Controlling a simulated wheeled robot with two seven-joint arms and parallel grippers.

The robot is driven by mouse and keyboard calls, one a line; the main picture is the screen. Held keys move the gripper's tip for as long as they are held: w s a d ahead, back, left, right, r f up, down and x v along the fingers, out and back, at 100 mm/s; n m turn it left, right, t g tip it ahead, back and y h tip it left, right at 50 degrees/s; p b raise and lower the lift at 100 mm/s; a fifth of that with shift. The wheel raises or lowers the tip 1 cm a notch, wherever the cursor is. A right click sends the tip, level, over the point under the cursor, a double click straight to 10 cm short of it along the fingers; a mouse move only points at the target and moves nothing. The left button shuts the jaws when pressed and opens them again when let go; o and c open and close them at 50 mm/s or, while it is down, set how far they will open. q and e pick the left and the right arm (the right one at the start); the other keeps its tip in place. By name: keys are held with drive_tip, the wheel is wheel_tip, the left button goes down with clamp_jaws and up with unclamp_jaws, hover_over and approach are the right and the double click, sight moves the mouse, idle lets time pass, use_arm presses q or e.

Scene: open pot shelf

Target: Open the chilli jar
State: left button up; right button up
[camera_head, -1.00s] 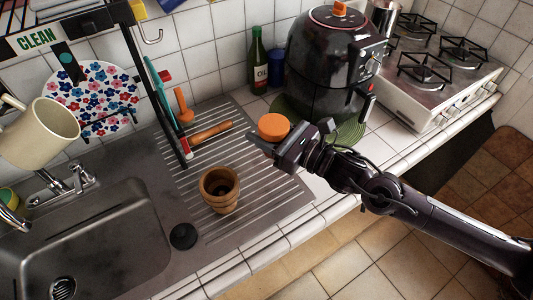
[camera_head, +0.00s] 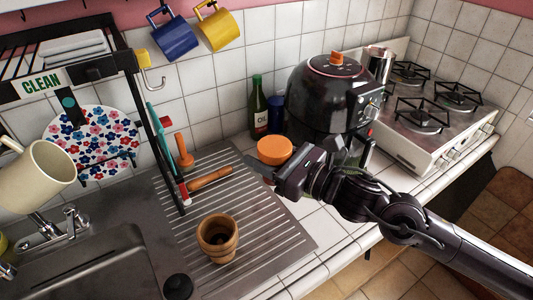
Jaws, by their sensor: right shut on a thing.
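A round orange lid (camera_head: 275,150) shows just behind the fingers of my right gripper (camera_head: 262,172), in front of the air fryer. I take it to be the top of the chilli jar; the body below it is hidden by the gripper. My right gripper reaches in from the right and is shut on this orange-lidded jar. The lid appears to sit on the jar. Whether the jar touches the counter is hard to tell. My left gripper is out of view.
A wooden mortar (camera_head: 218,238) and a rolling pin (camera_head: 209,180) are on the ribbed drainboard, left of the gripper. A green bottle (camera_head: 258,108) and black air fryer (camera_head: 328,100) stand behind. The stove is at right, the sink and rack at left. The drainboard's right part is clear.

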drive_tip(key=shift+c, duration=1.2)
